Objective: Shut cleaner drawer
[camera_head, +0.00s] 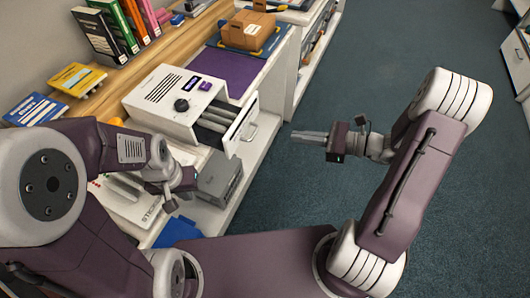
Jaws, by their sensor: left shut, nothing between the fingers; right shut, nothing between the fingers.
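The cleaner (160,96) is a white box with a dark knob and a small purple display, standing on the wooden-edged counter. Its drawer (240,124) is pulled out toward the right, with grey bars or slots visible inside and a handle on its white front. My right gripper (297,136) is shut and empty, pointing left at the drawer front with a gap between them. My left gripper (172,205) is shut, low on the left beside the grey box, apart from the drawer; my arm partly hides its surroundings.
A purple mat (218,72) and a cardboard box (248,30) lie behind the cleaner. The dark carpet (400,60) at right is clear.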

